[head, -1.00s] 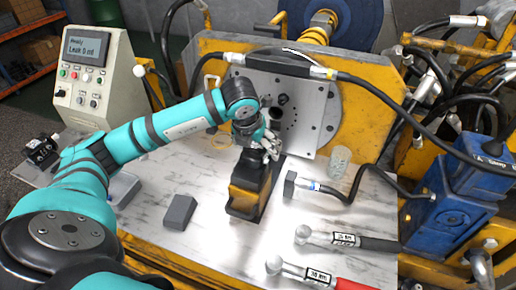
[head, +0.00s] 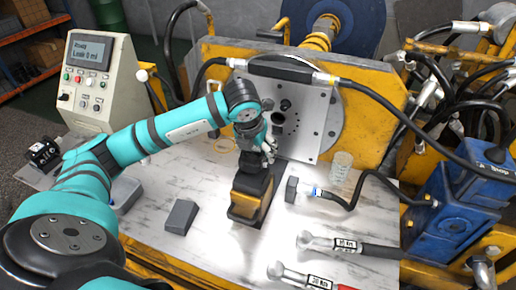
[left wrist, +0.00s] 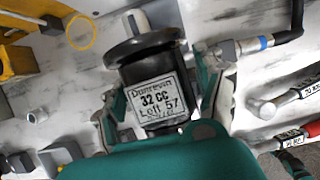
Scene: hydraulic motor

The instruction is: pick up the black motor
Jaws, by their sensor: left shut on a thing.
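The black motor (left wrist: 155,85) lies large in the left wrist view, with a round flange, a pale shaft and a white label reading "32 CC". My left gripper (left wrist: 165,105) is shut on it, with a finger along each side of its body. The gripper partly hides the motor's top. My right gripper is not in view.
A hose fitting with a blue band (head: 315,191) lies close to the right. A dark grey block (head: 180,216) is at the left. A clear glass (head: 341,165) stands before the upright plate (head: 310,120).

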